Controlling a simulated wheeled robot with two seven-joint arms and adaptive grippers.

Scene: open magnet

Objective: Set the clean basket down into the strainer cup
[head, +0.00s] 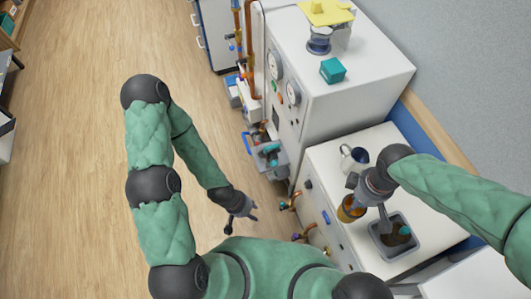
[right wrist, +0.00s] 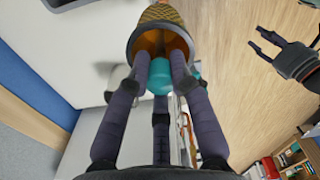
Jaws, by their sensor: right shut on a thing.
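The brass-coloured mesh basket (head: 349,211) is in my right gripper (head: 366,197), above the front of the white bench top. In the right wrist view the basket (right wrist: 167,15) shows at the top, its open end toward me. The fingers of my right gripper (right wrist: 160,65) close around a teal knob (right wrist: 159,77) at its mouth. A grey open fixture (head: 268,158) with a blue handle and teal part sits low beside the white machine; I cannot tell for certain whether it is the strainer cup. My left gripper (head: 242,219) is empty, fingers apart, over the floor.
A grey tray (head: 413,249) with dark contents stands on the bench right of the basket. The wooden floor at left is clear.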

